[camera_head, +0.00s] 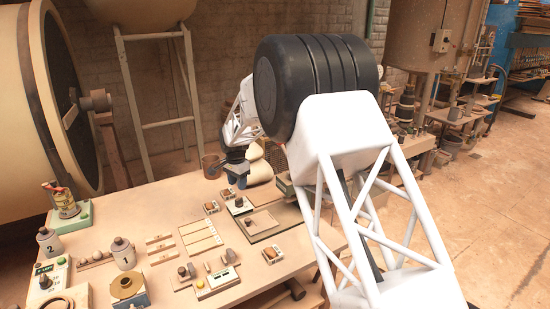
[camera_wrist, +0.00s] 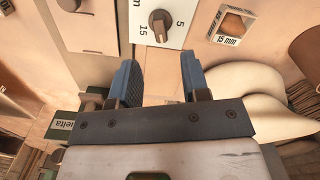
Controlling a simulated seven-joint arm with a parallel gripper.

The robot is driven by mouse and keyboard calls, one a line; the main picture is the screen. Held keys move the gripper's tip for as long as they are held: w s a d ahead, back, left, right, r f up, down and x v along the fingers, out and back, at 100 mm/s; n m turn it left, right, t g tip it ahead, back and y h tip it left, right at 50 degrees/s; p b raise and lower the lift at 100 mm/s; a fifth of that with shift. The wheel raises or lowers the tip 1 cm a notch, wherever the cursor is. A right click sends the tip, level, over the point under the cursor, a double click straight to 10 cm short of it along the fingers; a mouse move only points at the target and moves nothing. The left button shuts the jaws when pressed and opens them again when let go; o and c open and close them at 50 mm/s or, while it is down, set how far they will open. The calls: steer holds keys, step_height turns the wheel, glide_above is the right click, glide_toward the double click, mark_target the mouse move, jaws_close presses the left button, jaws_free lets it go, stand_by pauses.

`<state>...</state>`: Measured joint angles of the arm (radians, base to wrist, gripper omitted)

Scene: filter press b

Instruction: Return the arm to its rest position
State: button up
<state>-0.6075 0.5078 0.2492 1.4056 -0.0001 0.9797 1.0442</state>
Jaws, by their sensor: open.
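My gripper (camera_head: 237,180) hangs at the far end of the workbench (camera_head: 130,215), beyond the small panels, with its blue fingers pointing down. In the wrist view my gripper (camera_wrist: 158,78) has its two blue fingers spread apart with nothing between them. A white dial plate (camera_wrist: 175,38) with a dark knob and the numbers 5 and 15 lies just ahead of the fingertips. My white arm with its black elbow covers the right middle of the head view and hides part of the bench's right side.
Pale sacks (camera_wrist: 240,95) lie close to the right finger. A block marked 15 mm (camera_wrist: 231,24) is ahead on the right. A brown cup (camera_head: 212,166) stands left of my gripper. Bottles (camera_head: 123,253), a brass-topped pot (camera_head: 128,288) and control boxes crowd the near bench.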

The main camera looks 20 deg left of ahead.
steer(key=shift+r, duration=0.1)
steer(key=s+d+r+n, duration=0.1)
steer(key=s+d+r, duration=0.2)
steer(key=d+r, duration=0.55)
steer(key=s+d+r, duration=0.3)
steer(key=d+r, duration=0.2)
steer(key=d, duration=0.6)
steer(key=s+d+r+n+t, duration=0.1)
steer(key=s+d+r, duration=0.35)
steer(key=d, duration=0.35)
steer(key=s+d+r, duration=0.3)
steer(key=s+d, duration=0.3)
steer(key=d, duration=0.2)
steer(key=s+d+r+n+t, duration=0.1)
steer(key=s+d+r+n, duration=0.15)
steer(key=s+d, duration=1.3)
steer(key=s+d+f, duration=0.2)
steer(key=s, duration=0.7)
steer(key=s+d+f, duration=0.2)
steer(key=s+d, duration=0.1)
steer(key=s, duration=0.6)
steer(key=shift+s+f+t, duration=0.2)
steer(key=shift+s+t, duration=0.1)
steer(key=shift+s, duration=0.05)
